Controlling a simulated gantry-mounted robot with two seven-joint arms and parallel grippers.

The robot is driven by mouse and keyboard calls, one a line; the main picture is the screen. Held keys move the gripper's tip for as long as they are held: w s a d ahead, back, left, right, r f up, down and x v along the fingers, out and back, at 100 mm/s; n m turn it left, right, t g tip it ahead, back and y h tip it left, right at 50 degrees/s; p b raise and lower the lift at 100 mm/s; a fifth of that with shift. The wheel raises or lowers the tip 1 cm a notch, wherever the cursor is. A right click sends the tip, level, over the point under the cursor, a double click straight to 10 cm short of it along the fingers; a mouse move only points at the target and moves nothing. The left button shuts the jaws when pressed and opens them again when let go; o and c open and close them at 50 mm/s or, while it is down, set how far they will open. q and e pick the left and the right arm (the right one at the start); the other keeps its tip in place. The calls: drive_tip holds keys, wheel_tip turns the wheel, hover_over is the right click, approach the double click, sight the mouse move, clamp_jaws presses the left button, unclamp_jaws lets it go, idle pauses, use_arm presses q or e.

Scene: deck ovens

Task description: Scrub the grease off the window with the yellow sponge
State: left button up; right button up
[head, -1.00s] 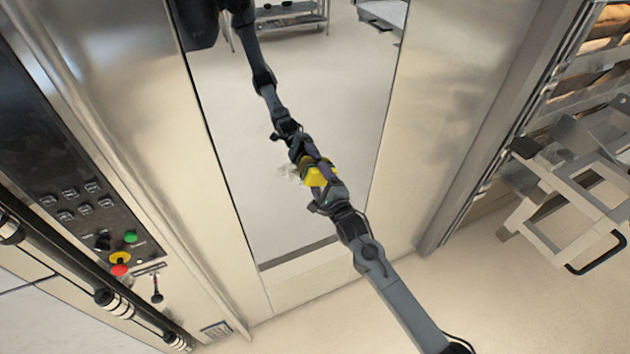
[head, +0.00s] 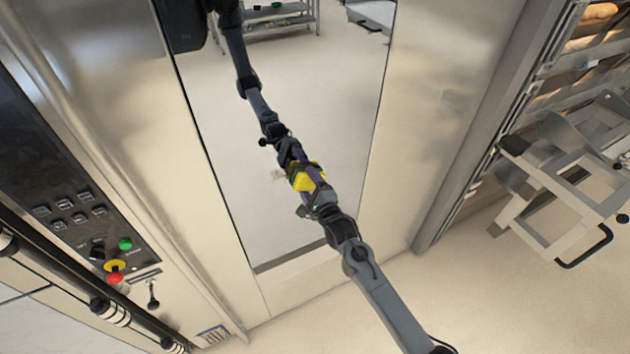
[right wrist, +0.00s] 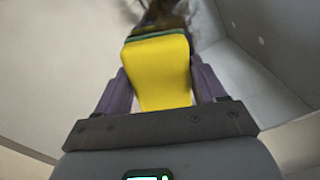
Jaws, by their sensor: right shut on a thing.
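The window (head: 225,135) is a tall glossy pane in a steel front, and it mirrors the room and my arm. My right gripper (head: 311,183) is at its lower middle, shut on the yellow sponge (head: 303,179). In the right wrist view the sponge (right wrist: 160,72) sits between the purple fingers, with a green layer on its far side. The sponge is at or very close to the glass; contact cannot be told for sure. A small pale smudge, seemingly grease (head: 278,173), shows just left of the sponge. Any grease behind the sponge is hidden. My left gripper is not in view.
A control panel with a green button (head: 125,244) and knobs is at left, beside a dark rail. At right stand a bread rack (head: 592,50) and a metal trolley-like frame (head: 545,195) with a black handle. The floor (head: 480,300) at lower right is clear.

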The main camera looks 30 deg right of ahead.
sight(297, 189)
drive_tip(key=shift+w+a, duration=0.15)
drive_tip(key=shift+a, duration=1.85)
drive_tip(key=shift+w+a, duration=0.1)
drive_tip(key=shift+a, duration=1.55)
